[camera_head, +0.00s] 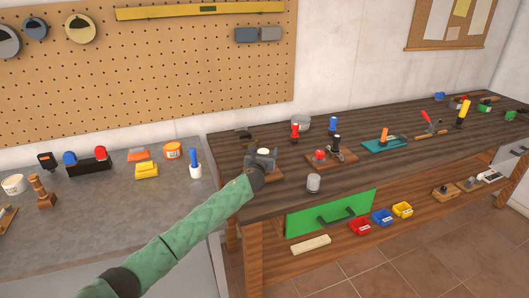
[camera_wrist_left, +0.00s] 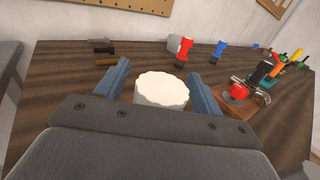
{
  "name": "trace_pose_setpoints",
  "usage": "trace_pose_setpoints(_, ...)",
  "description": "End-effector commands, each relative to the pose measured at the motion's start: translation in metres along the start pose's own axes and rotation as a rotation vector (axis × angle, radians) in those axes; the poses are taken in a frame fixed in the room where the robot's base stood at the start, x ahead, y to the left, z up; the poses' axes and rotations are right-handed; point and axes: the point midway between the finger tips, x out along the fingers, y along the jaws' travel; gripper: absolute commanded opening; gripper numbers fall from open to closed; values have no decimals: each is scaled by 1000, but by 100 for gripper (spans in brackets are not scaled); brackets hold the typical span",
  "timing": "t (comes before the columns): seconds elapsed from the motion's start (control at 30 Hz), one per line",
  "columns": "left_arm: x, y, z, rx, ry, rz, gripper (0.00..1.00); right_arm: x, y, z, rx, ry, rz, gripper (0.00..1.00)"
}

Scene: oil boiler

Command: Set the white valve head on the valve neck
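The white valve head (camera_wrist_left: 162,91), a round cap with a scalloped rim, sits between the two fingers of my left gripper (camera_wrist_left: 160,88) in the wrist view, with a finger close against each side. In the head view the left gripper (camera_head: 263,158) is over the left part of the wooden workbench, and the white head (camera_head: 264,152) shows between its fingers. A brown board (camera_head: 274,173) shows partly under the gripper. The valve neck is not visible; whatever is directly below the head is hidden by it and the gripper. My right gripper is not in view.
Right of the gripper, a wooden board (camera_head: 345,158) carries a red knob (camera_head: 319,155) and black-handled parts. A grey cylinder (camera_head: 313,183) stands at the bench's front edge. Red (camera_head: 295,131) and blue (camera_head: 333,125) items stand behind. A grey counter (camera_head: 120,215) is at left.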

Motion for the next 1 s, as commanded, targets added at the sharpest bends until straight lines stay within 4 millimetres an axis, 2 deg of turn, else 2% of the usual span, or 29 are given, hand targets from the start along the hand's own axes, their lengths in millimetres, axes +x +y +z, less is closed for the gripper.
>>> trace_pose_setpoints(0.27,0,0,0,0,0,0,68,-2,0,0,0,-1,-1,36)
trace_pose_setpoints(0.47,-22,1,-3,1,-1,0,68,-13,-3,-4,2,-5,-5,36)
trace_pose_setpoints(0.7,-58,1,-3,1,0,0,68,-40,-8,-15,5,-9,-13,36)
trace_pose_setpoints(0.83,-71,0,-2,0,0,-1,68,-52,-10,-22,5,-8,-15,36)
trace_pose_setpoints(1.0,-78,0,-1,0,1,1,68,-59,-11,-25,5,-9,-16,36)
